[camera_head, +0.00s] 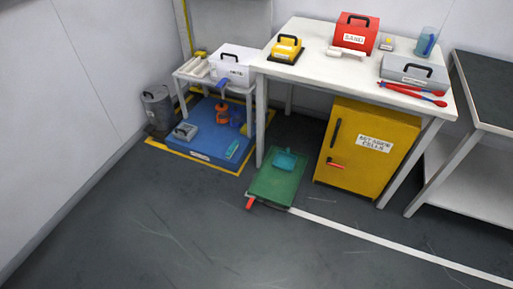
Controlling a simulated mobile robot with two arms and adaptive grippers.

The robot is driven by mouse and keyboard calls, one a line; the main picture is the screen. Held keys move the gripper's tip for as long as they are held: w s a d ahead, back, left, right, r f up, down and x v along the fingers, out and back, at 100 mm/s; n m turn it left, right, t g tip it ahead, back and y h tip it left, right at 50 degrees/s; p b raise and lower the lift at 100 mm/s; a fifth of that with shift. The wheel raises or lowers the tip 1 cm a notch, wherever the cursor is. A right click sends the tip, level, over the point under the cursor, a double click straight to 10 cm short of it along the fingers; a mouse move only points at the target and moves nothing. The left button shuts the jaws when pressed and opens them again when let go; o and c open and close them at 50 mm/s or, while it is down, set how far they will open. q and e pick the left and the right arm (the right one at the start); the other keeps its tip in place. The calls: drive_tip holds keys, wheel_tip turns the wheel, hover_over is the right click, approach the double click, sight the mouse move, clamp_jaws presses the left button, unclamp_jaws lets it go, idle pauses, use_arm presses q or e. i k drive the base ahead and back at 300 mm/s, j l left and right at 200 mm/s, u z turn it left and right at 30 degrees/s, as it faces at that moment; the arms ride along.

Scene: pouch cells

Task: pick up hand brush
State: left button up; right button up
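I cannot pick out the hand brush with certainty; several small objects are too small to tell apart. A teal object (285,160) with a raised part lies on a green flat panel (272,190) on the floor. A teal-green oblong object (233,150) lies on the blue platform (195,145) at the left. A pale oblong object (346,53) lies on the white table (320,77) in front of the red box. Neither of my grippers is in view.
The table bears a red box (352,32), a yellow case (286,47), a grey case (412,71) and red tools (412,92). A yellow cabinet (350,165) stands beneath. A dark-topped bench (490,85) is right. The front floor is clear.

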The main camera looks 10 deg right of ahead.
sight(235, 143)
drive_tip(key=i+j+z, duration=0.25)
drive_tip(key=z, duration=0.15)
drive_tip(key=i+j+z, duration=0.5)
drive_tip(key=j+z, duration=0.3)
drive_tip(key=l, duration=0.1)
